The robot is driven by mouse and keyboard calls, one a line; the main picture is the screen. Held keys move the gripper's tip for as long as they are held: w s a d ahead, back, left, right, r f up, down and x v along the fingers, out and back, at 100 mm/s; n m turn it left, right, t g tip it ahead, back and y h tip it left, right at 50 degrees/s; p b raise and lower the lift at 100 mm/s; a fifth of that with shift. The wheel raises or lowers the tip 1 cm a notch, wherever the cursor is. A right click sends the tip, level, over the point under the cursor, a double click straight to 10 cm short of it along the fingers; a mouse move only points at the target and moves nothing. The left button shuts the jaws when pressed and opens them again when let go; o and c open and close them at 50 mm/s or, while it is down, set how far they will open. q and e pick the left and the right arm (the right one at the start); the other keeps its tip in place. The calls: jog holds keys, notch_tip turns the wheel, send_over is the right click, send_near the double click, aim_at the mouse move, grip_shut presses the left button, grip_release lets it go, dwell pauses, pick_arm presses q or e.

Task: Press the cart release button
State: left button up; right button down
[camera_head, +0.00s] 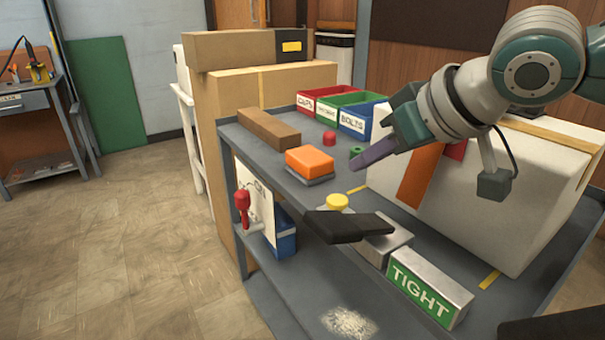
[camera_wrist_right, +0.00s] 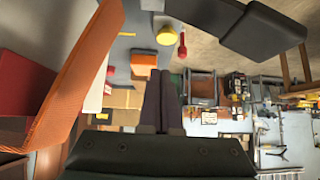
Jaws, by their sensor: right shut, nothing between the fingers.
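A round yellow button (camera_head: 337,201) sits near the cart's front edge, partly behind a black lever-like part (camera_head: 349,226). It also shows in the right wrist view (camera_wrist_right: 167,36). No label on it is readable. A small red cylinder (camera_head: 329,138) stands farther back on the cart top. My right gripper (camera_head: 364,161) is shut and empty, above the cart top, beyond and higher than the yellow button and apart from it. Its closed fingers show in the right wrist view (camera_wrist_right: 161,100). My left gripper is not in view.
The grey cart (camera_head: 350,278) carries an orange block (camera_head: 309,160), a brown bar (camera_head: 268,128), labelled bins (camera_head: 345,108), a "TIGHT" block (camera_head: 424,287) and a large white box (camera_head: 500,195) close to my right arm. A red handle (camera_head: 242,198) juts from its side. Floor at left is clear.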

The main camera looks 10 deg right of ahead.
aim_at(347, 203)
jog(key=f, duration=0.1)
jog(key=w+f, duration=0.1)
jog(key=f+b, duration=0.1)
jog(key=f, duration=0.1)
jog(key=shift+w+a+f, duration=0.1)
jog(key=shift+w+a, duration=0.2)
jog(key=shift+f, duration=0.75)
jog(key=shift+f+b, duration=0.45)
jog(key=shift+f, duration=0.5)
jog(key=shift+s+d+f, duration=0.1)
jog(key=shift+d+f, duration=0.1)
jog(key=shift+f, duration=0.2)
jog(key=r+p, duration=0.6)
jog(key=shift+w+a+r, duration=0.15)
jog(key=shift+w, duration=0.05)
jog(key=p+v, duration=0.2)
jog(key=v, duration=0.7)
jog(key=shift+s, duration=0.15)
